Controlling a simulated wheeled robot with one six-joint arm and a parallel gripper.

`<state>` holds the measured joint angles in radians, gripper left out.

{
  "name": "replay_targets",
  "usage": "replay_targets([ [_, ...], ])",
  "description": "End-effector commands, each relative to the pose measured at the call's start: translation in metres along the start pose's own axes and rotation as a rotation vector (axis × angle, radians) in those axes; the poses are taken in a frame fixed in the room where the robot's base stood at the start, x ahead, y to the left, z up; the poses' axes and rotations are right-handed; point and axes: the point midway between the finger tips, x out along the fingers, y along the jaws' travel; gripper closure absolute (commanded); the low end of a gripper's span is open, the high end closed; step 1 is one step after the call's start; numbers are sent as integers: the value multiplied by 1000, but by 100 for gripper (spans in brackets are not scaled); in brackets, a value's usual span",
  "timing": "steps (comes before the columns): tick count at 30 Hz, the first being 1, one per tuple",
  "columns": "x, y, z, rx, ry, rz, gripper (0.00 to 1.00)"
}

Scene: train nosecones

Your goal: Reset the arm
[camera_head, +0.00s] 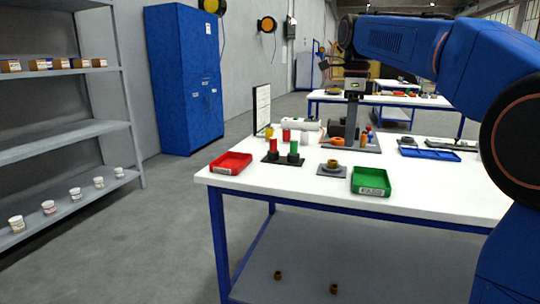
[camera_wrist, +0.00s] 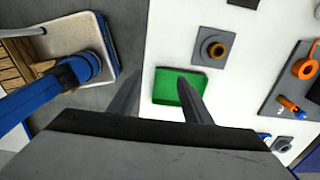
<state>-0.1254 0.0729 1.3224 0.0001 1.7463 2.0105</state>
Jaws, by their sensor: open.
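My arm, blue with dark joints, reaches in from the right of the head view and is raised above the white table (camera_head: 440,196). My gripper (camera_wrist: 160,80) shows in the wrist view with its two dark fingers apart and nothing between them. It points down from above, near the table's edge. The green bin (camera_wrist: 168,88) lies below, partly covered by one finger. The same green bin (camera_head: 370,181) stands at the table's front edge in the head view.
A red bin (camera_head: 231,163), a stand with red and green cylinders (camera_head: 284,157) and a brass ring on a grey plate (camera_head: 332,168) stand on the table. Two brass parts lie on the lower shelf. A grey shelf rack and blue cabinet (camera_head: 184,80) stand left, with open floor between.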

Motion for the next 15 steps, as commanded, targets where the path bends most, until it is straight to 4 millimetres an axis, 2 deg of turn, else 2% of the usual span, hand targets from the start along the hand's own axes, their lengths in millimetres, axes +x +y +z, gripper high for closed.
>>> replay_targets([
  [8,4,11,-8,-69,-6,-15,55],
  [15,12,28,-20,-181,-13,-37,55],
])
